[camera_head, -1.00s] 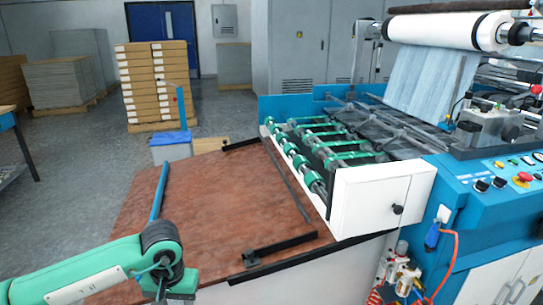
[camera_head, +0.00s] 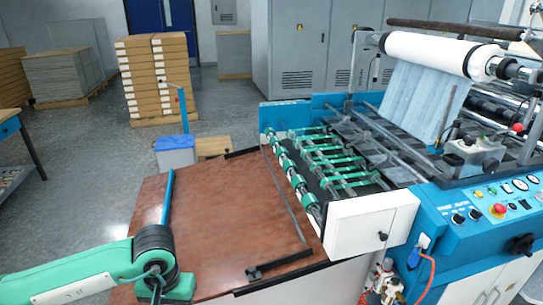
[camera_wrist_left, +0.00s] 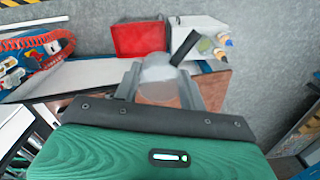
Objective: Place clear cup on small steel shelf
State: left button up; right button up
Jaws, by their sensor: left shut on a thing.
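The clear cup (camera_wrist_left: 157,88) is a pale, see-through shape between the fingers of my left gripper (camera_wrist_left: 158,80) in the left wrist view. The gripper is shut on it, and its outline blurs against the background. In the head view my left arm comes in at the lower left, but its fingers and the cup are out of the picture. I cannot make out a small steel shelf in either view. My right gripper is not in view.
A brown tabletop (camera_head: 215,225) adjoins the laminating machine (camera_head: 465,200), with a white box end (camera_head: 370,220). Bottles (camera_head: 381,280) stand at its foot. Grey floor (camera_head: 80,165) is open at left.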

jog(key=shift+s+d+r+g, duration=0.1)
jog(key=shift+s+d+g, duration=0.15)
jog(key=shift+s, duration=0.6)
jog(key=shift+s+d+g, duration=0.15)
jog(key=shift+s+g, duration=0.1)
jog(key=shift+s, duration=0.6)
